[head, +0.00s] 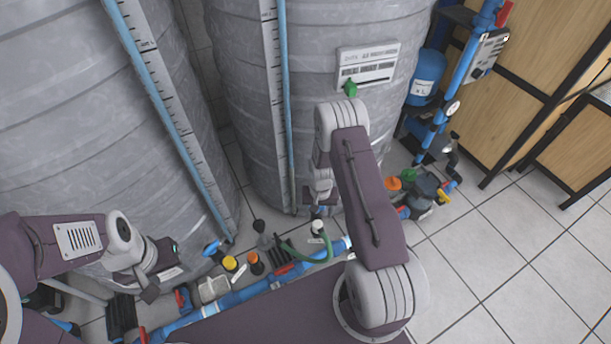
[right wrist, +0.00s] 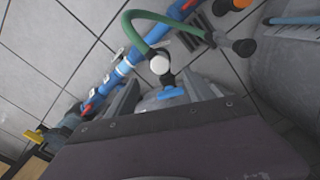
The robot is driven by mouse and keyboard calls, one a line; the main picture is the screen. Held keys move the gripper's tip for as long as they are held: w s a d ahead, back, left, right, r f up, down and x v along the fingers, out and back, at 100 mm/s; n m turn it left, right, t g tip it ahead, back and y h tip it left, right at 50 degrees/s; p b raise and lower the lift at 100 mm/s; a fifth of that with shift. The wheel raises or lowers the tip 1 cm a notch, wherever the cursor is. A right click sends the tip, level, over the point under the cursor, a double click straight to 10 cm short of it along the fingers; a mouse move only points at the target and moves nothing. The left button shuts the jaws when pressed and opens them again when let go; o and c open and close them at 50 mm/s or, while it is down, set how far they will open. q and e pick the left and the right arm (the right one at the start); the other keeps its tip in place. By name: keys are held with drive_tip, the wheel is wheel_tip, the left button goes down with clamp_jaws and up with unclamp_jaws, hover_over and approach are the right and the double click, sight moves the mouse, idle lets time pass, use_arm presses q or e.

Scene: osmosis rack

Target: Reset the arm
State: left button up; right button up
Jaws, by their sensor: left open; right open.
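My left gripper (head: 152,285) is at the lower left of the head view, above the blue pipework in front of the left grey tank. It looks open and empty, though its fingers are small there. My right gripper (head: 320,198) hangs in front of the middle grey tank, partly hidden by my own right arm. The right wrist view shows it open (right wrist: 162,96), its two fingers apart. A blue valve handle (right wrist: 172,93) and a white round cap (right wrist: 160,65) appear between or just beyond the fingers. I cannot tell whether they touch.
Two large grey tanks (head: 240,100) fill the back. Blue pipe (head: 225,303) with a green hose (head: 325,250), yellow cap (head: 230,263) and orange cap (head: 253,258) runs low in front. A pump (head: 425,190) stands right of my right arm. Tiled floor (head: 500,270) at right is clear.

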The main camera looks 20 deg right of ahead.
drive_tip(key=w+a+r+t, duration=0.2)
drive_tip(key=w+r, duration=0.5)
drive_tip(key=r, duration=0.3)
drive_tip(key=s+a+r+n+t, duration=0.1)
drive_tip(key=s+a+r, duration=0.1)
drive_tip(key=r, duration=0.4)
drive_tip(key=s+a+r+n+t, duration=0.1)
drive_tip(key=s+a+r, duration=0.1)
drive_tip(key=r, duration=0.4)
drive_tip(key=s+a+r+n+g+p, duration=0.1)
drive_tip(key=s+r+n, duration=0.1)
drive_tip(key=s, duration=0.6)
drive_tip(key=s+a+r+n+g+p, duration=0.1)
drive_tip(key=s+r+g, duration=0.1)
drive_tip(key=s, duration=0.6)
wheel_tip(320, 180, up, 28)
drive_tip(key=p, duration=2.8)
drive_tip(key=shift+d+r+p, duration=0.2)
drive_tip(key=shift+p, duration=0.2)
